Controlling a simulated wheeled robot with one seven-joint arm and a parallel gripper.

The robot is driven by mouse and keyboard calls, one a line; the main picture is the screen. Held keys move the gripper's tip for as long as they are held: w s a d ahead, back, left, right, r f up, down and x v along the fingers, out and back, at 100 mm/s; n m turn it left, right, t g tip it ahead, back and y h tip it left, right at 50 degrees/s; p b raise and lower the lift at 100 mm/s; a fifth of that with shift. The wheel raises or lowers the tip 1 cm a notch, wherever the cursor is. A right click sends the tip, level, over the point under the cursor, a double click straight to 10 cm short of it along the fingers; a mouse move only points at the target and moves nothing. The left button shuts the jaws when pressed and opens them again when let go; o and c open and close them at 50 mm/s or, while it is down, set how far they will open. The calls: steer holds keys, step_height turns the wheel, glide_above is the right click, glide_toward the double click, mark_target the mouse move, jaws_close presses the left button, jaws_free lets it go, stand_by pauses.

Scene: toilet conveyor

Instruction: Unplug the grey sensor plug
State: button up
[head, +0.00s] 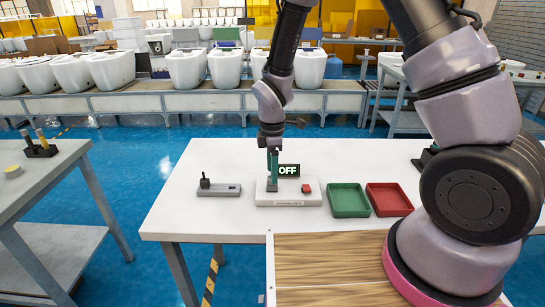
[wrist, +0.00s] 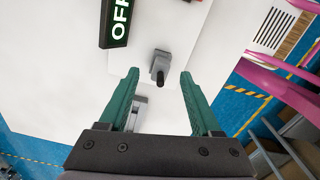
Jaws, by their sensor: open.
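A grey plug (wrist: 159,62) with a black tip stands on a white board (head: 312,199), which bears a black OFF sign (head: 288,170). In the wrist view the plug lies between the lines of the two green fingers, near their tips. My gripper (head: 273,178) is open and points down over the left part of the board. The fingers partly hide the plug in the head view. I see nothing held, and I cannot tell whether the fingers touch the plug.
A grey strip (head: 226,190) with a black knob (head: 205,182) lies left of the board. A red block (head: 306,188) sits on the board's right part. A green tray (head: 348,201) and a red tray (head: 389,200) stand to the right. The table's left front is clear.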

steer(key=shift+f, duration=0.5)
jaws_close()
steer(key=c, duration=0.7)
jaws_free()
jaws_close()
steer(key=shift+r, duration=0.8)
steer(key=shift+r, duration=1.35)
